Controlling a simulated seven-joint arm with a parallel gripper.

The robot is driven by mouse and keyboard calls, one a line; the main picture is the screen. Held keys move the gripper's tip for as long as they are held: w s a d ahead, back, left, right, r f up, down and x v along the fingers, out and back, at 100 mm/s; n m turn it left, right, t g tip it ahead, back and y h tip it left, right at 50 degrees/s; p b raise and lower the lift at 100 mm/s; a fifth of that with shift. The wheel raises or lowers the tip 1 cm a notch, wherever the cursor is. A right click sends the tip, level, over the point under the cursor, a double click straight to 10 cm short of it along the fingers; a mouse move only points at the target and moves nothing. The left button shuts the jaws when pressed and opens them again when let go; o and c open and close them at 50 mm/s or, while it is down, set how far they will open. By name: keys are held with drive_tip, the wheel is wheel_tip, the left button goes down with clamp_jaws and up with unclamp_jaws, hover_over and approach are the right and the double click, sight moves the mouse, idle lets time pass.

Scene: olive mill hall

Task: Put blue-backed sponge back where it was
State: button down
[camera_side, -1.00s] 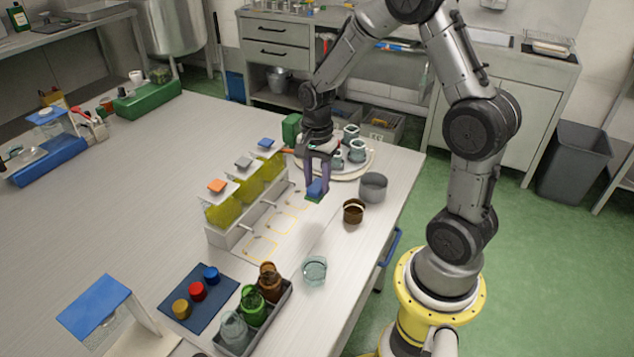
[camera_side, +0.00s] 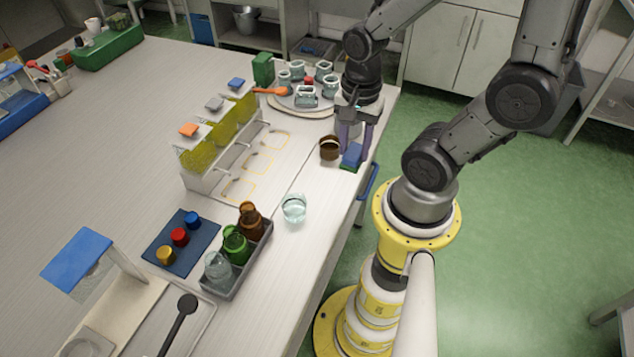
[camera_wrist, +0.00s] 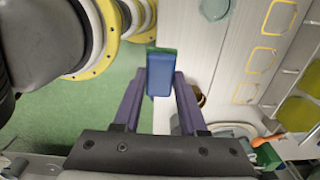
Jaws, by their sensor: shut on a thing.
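The blue-backed sponge (camera_side: 353,154) has a blue top and a green underside. My gripper (camera_side: 355,146) is shut on it and holds it near the table's right edge, beside the brown cup (camera_side: 330,148). In the wrist view the sponge (camera_wrist: 158,74) sits between the two purple fingers of my gripper (camera_wrist: 160,84), with green floor and the table edge behind it. I cannot tell its exact height above the table.
A glass beaker (camera_side: 294,208) stands nearer the camera, beside a grey bottle rack (camera_side: 262,250). Yellow-outlined spots (camera_side: 258,165) lie before the oil dispensers (camera_side: 215,140). A round tray (camera_side: 312,110) with several jars is behind. A blue handle (camera_side: 368,182) is on the table's side.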

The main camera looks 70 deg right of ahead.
drive_tip(key=s+a, duration=0.2)
drive_tip(key=s, duration=0.3)
drive_tip(key=w+d+f, duration=0.1)
drive_tip(key=w+f, duration=0.1)
drive_tip(key=w, duration=0.2)
drive_tip(key=w+d+f, duration=0.1)
drive_tip(key=w+f, duration=0.2)
drive_tip(key=w, duration=0.1)
drive_tip(key=w+d+f, duration=0.1)
drive_tip(key=w+f, duration=0.1)
drive_tip(key=w, duration=0.2)
drive_tip(key=shift+w+f, duration=0.1)
drive_tip(key=shift+f, duration=0.15)
drive_tip(key=shift+w+d+f, duration=0.2)
drive_tip(key=shift+w+f, duration=0.4)
drive_tip(key=shift+f, duration=1.65)
drive_tip(key=shift+f, duration=0.2)
drive_tip(key=shift+c, duration=2.3)
unclamp_jaws()
